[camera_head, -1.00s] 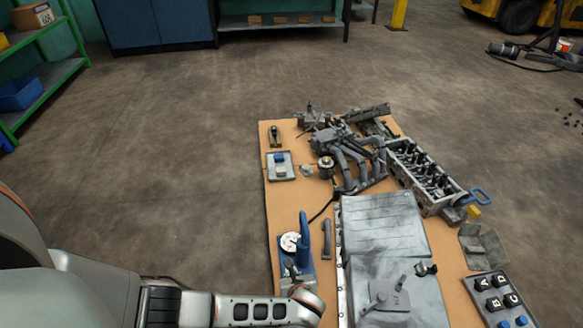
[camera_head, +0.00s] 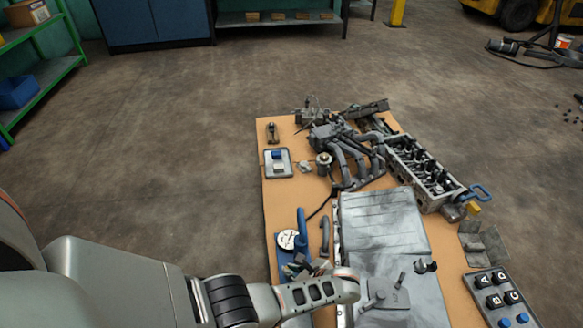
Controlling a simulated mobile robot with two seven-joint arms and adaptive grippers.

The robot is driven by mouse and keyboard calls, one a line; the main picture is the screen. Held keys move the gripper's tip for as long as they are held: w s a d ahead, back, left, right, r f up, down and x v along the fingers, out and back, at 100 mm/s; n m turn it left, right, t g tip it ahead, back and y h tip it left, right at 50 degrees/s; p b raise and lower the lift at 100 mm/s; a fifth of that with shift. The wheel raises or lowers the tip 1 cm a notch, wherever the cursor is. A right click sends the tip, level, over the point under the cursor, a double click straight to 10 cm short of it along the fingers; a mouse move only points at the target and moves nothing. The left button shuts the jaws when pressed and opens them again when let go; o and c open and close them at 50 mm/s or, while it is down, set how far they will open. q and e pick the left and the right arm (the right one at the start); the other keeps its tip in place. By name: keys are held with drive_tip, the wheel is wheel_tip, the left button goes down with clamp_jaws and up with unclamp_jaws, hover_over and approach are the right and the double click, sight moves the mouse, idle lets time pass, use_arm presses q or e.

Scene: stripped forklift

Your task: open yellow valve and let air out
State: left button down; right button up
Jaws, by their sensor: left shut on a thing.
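A blue device with a white round gauge (camera_head: 288,240) and an upright blue lever (camera_head: 302,228) stands at the left edge of the brown table. My left gripper (camera_head: 314,268) is at the lower right of this device, beside its base. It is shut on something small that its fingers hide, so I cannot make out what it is. No yellow valve is clearly visible on the device. A small yellow part (camera_head: 474,208) lies far to the right, near a blue handle (camera_head: 477,191). My right gripper is not in view.
A large grey metal panel (camera_head: 382,225) lies right of the device. Engine parts (camera_head: 352,158) and a cylinder block (camera_head: 425,170) crowd the back. A button box (camera_head: 498,300) is at the front right. The floor left of the table (camera_head: 170,170) is clear.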

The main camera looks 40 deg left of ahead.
use_arm(q)
drive_tip(key=shift+f, duration=0.1)
idle(0.3)
drive_tip(key=c, duration=2.2)
unclamp_jaws()
drive_tip(key=shift+d, duration=0.15)
drive_tip(key=v, duration=1.2)
drive_tip(key=shift+w, duration=0.15)
